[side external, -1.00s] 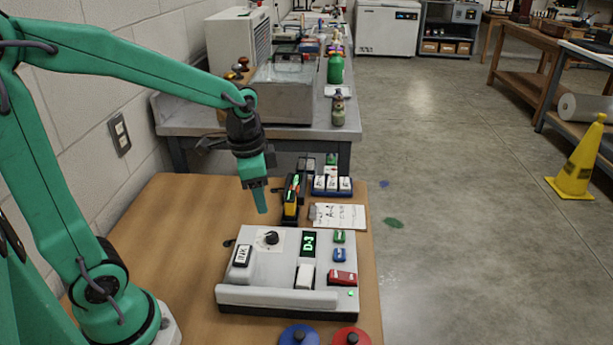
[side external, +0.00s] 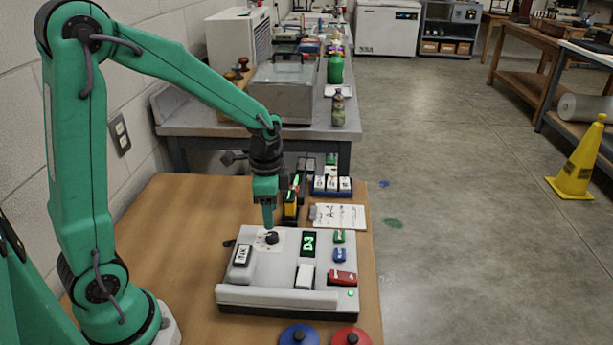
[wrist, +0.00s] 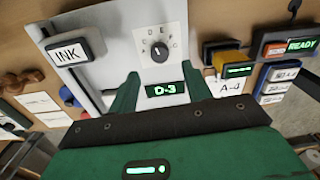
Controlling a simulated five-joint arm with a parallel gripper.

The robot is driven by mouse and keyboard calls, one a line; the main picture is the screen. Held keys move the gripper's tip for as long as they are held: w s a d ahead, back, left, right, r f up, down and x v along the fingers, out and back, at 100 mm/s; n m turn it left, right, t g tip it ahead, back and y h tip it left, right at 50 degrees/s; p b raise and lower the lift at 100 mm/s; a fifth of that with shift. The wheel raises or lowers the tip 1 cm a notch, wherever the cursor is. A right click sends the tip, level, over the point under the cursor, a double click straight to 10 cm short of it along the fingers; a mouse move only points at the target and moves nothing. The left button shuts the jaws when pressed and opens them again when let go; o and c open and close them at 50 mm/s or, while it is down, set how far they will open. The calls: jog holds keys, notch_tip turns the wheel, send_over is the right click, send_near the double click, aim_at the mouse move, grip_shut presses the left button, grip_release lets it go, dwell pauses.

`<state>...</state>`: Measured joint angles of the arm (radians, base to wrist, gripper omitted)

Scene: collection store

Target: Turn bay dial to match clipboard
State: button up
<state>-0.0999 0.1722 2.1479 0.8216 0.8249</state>
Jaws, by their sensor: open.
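The bay dial (side external: 271,238) is a dark round knob on a white plate on the grey machine (side external: 285,262). It also shows in the wrist view (wrist: 159,51), with small letters around it. My gripper (side external: 268,224) is open and empty, with its fingertips close above the dial in the side view. In the wrist view my gripper (wrist: 162,84) has one finger on each side of the green display (wrist: 167,89), which reads D-3. The clipboard sheet (side external: 339,216) lies behind the machine. Its writing is too small to read surely in the side view.
An INK block (side external: 242,256) sits left of the dial. Green (side external: 339,237), blue (side external: 340,255) and red (side external: 343,278) parts line the machine's right side. A black and yellow device (side external: 291,205) stands behind it. Blue (side external: 299,336) and red (side external: 351,337) discs lie in front.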

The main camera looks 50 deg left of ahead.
aim_at(272, 234)
jog(key=shift+f, duration=3.2)
jog(key=c, duration=1)
jog(key=shift+o, duration=0.2)
jog(key=shift+n, duration=0.5)
jog(key=n, duration=0.5)
jog(key=shift+r, duration=0.1)
jog(key=n, duration=0.6)
jog(key=shift+n, duration=0.4)
